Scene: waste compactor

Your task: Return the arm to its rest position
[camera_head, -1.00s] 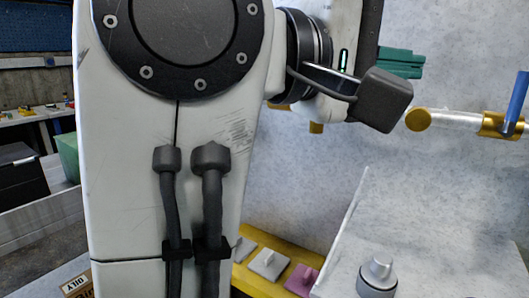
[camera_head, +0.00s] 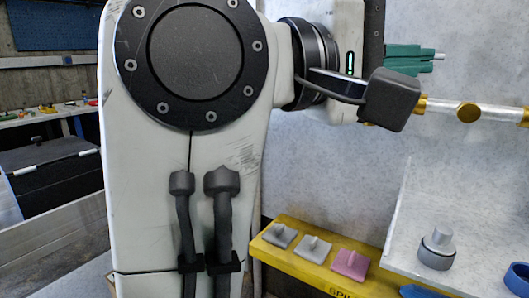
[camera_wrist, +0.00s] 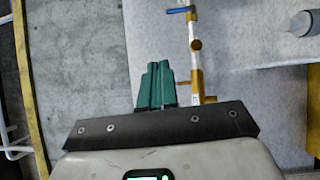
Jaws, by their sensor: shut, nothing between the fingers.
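My gripper (camera_wrist: 157,85) shows at the middle of the wrist view, its two green fingers side by side, shut with nothing between them. In the head view the green fingers of my gripper (camera_head: 412,57) stick out to the right at the upper right, in front of the grey wall. My arm is bent and fills the left and middle of the head view. The fingertips look clear of the brass-and-white pipe (camera_head: 467,112), which runs lower and to the right.
A yellow ledge (camera_head: 292,268) carries two grey pieces and a pink piece (camera_head: 350,263). A white shelf (camera_head: 415,232) at right holds a grey knob-topped object (camera_head: 437,248). A black box (camera_head: 52,170) stands at left. In the wrist view the pipe (camera_wrist: 194,60) runs right of the fingers.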

